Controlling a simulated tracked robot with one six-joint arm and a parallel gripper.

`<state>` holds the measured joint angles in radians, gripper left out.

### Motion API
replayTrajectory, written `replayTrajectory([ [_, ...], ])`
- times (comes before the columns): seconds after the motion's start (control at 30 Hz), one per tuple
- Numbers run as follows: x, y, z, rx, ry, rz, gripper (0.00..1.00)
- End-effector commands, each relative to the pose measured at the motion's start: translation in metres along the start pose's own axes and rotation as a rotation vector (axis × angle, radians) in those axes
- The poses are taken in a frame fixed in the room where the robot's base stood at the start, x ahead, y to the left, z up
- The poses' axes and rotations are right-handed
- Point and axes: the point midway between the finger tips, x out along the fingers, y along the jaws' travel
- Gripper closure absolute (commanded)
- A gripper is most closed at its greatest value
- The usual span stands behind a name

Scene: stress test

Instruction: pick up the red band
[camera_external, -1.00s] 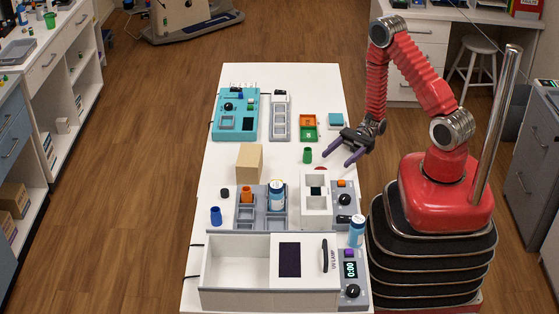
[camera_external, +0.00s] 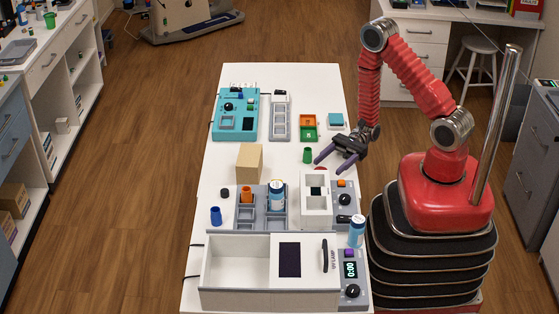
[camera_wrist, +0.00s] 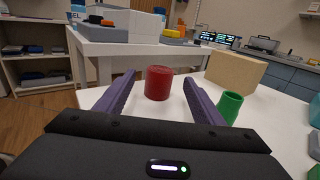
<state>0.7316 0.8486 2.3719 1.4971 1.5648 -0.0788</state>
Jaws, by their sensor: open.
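The red band (camera_wrist: 158,84) is a short red cylinder standing upright on the white table in the wrist view. It shows between and just beyond the fingertips of my gripper (camera_wrist: 160,76). In the external view only a small part of the red band (camera_external: 318,168) shows, beside the fingertips of my gripper (camera_external: 329,166). My gripper is open, with two purple fingers spread apart and nothing between them held. It is low over the right side of the table. I cannot tell whether the fingers touch the band.
A green cylinder (camera_external: 307,156) stands close to the fingers; it is right of them in the wrist view (camera_wrist: 230,106). A tan block (camera_external: 249,164) stands to the left. A white device (camera_external: 316,206) stands just in front. The table (camera_external: 285,150) is clear left of the green cylinder.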

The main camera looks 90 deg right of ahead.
Motion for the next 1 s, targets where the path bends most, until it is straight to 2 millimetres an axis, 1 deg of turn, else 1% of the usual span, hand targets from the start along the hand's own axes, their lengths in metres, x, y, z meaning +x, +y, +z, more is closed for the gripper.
replayTrajectory([
  [0.2, 0.023, 0.001, -0.001, 0.0, 0.0, 0.004, 0.38],
  [0.4, 0.039, 0.0, 0.0, 0.0, -0.001, 0.003, 0.38],
  [0.5, 0.042, 0.0, 0.0, 0.0, 0.0, 0.0, 0.38],
  [1.0, 0.041, 0.0, 0.0, 0.0, 0.0, 0.0, 0.38],
])
